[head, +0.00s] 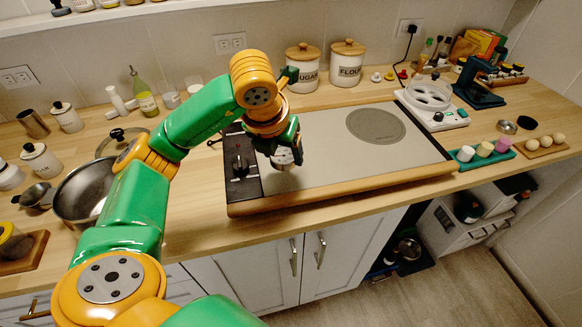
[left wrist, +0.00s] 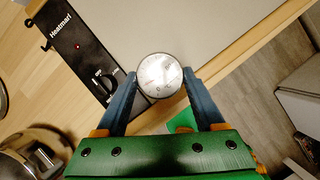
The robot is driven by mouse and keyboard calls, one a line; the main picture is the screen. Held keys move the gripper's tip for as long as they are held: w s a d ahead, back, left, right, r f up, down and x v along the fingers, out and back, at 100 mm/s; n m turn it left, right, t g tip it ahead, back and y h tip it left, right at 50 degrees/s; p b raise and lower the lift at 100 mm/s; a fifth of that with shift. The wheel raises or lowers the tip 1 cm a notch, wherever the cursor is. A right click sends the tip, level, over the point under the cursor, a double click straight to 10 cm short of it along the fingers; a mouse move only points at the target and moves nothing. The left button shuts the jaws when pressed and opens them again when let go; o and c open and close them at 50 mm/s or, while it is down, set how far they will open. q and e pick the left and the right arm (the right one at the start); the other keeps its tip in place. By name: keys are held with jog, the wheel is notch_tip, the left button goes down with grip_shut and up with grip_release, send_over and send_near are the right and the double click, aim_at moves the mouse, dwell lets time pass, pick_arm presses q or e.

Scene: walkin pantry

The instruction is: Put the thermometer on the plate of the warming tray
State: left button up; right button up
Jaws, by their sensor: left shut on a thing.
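The thermometer (left wrist: 160,75) is a round silver dial with a white face. My left gripper (left wrist: 160,85) is shut on it, one blue finger on each side in the left wrist view. In the head view the thermometer (head: 284,157) shows just under my left gripper (head: 282,150), over the left end of the warming tray. The warming tray has a grey plate (head: 325,165), a wood rim and a black control panel (head: 242,166) with a knob on the left. I cannot tell whether the thermometer touches the plate. My right gripper is out of view.
A round grey disc (head: 376,126) lies on the plate's right part. Sugar (head: 303,66) and flour canisters (head: 346,63) stand behind the tray. A steel pot (head: 84,192) is to the left. A teal tray of small cups (head: 482,154) lies to the right. Most of the plate is clear.

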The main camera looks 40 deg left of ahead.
aim_at(287, 176)
pick_arm(q)
jog(key=x, duration=0.5)
jog(key=shift+f+p, duration=0.25)
jog(key=shift+p, duration=0.15)
jog(key=shift+w+f, duration=0.1)
jog(key=shift+f, duration=0.15)
jog(key=shift+w, duration=0.1)
jog(key=shift+f, duration=0.1)
